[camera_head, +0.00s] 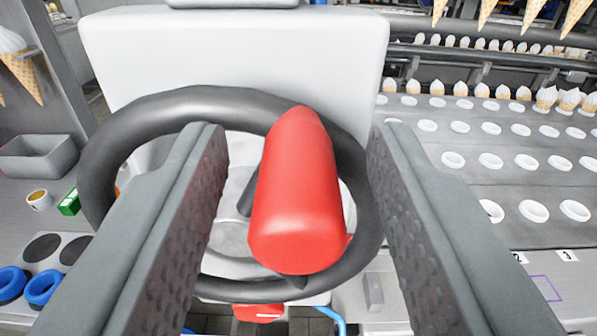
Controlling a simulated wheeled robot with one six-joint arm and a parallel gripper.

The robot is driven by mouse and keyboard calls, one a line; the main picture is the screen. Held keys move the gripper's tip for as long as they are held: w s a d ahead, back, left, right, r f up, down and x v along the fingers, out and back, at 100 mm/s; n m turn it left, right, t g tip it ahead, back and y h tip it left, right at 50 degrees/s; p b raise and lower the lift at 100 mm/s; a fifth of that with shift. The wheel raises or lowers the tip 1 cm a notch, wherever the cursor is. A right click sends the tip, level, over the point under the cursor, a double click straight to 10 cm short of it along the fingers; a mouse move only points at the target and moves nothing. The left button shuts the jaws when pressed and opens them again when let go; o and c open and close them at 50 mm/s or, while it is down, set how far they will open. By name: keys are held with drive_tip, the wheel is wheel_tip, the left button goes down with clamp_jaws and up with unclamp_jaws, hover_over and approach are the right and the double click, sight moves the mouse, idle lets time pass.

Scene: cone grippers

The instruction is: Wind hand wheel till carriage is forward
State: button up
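The hand wheel is a dark grey ring (105,150) in front of a white machine housing (230,55). A red handle (297,205) stands out from the wheel towards the camera, right of its middle. My gripper (295,155) is open, with one ribbed grey finger on each side of the red handle. Gaps show between the handle and both fingers, so it is not held. The fingers cover parts of the wheel's left and right sides. I cannot tell which part is the carriage.
At right, a grey conveyor (460,185) carries rows of white rings, with cones along its back and others hanging above. At left are a grey bin (38,157), a small cup (39,200), a green box (70,203) and blue rings (42,287).

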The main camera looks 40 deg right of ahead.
drive_tip(key=v, duration=1.7)
drive_tip(key=shift+s, duration=0.2)
drive_tip(key=shift+w+a+r, duration=0.1)
drive_tip(key=shift+w, duration=0.05)
